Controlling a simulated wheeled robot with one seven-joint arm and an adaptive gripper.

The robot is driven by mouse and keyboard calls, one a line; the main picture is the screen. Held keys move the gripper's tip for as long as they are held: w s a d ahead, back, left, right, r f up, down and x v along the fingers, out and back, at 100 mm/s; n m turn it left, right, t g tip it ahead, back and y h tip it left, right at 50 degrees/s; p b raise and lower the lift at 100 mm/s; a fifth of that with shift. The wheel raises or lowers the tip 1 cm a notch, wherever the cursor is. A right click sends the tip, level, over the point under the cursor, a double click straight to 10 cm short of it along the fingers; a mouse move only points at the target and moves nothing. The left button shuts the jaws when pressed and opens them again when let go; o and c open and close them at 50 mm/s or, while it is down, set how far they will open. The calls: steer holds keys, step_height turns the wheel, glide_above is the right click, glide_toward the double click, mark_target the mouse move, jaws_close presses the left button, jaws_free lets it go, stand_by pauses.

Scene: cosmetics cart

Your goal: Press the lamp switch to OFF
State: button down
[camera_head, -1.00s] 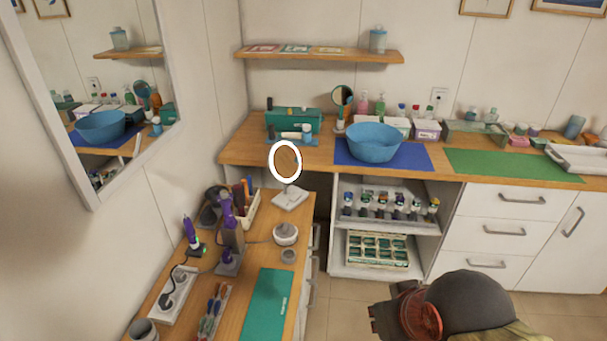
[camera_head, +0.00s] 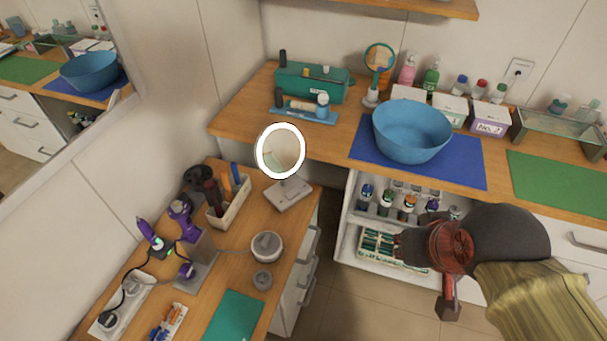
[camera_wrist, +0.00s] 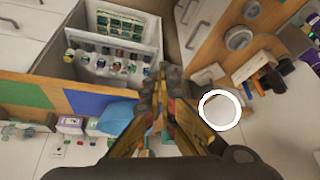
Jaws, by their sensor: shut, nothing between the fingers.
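The lamp (camera_head: 299,151) is a round panel with a brightly lit white ring, standing on a flat pale base (camera_head: 287,196) at the back right of the wooden side counter. Its ring also shows in the wrist view (camera_wrist: 237,111), right of my fingers. The lamp switch is too small to tell. My gripper (camera_wrist: 170,78) is shut and empty in the wrist view, apart from the lamp. In the head view my arm enters from the lower right, over the floor and in front of the open shelf; the fingertips are unclear there.
A pen holder (camera_head: 228,213), a white round jar (camera_head: 266,246) and a purple tool on a stand (camera_head: 193,262) stand near the lamp. A blue bowl (camera_head: 410,135) and a teal box (camera_head: 310,84) are on the back counter. Floor between the counters is clear.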

steer(key=w+a+f+n+t+p, duration=0.1)
steer(key=w+f+n+p, duration=0.15)
steer(key=w, duration=1.05)
steer(key=w+a+f+n+t+p, duration=0.1)
steer(key=w+f+n+t, duration=0.15)
steer(key=w, duration=0.95)
steer(key=n+g+y+p, duration=0.2)
steer(key=n+y, duration=0.2)
steer(key=y, duration=0.1)
glide_toward(297, 192)
step_height(297, 192, up, 4)
steer(key=shift+s+a+f+t, duration=0.15)
steer(key=shift+s+f+t, duration=0.05)
steer(key=shift+t, duration=0.15)
steer(key=b+x, duration=0.4)
steer(key=x, duration=0.6)
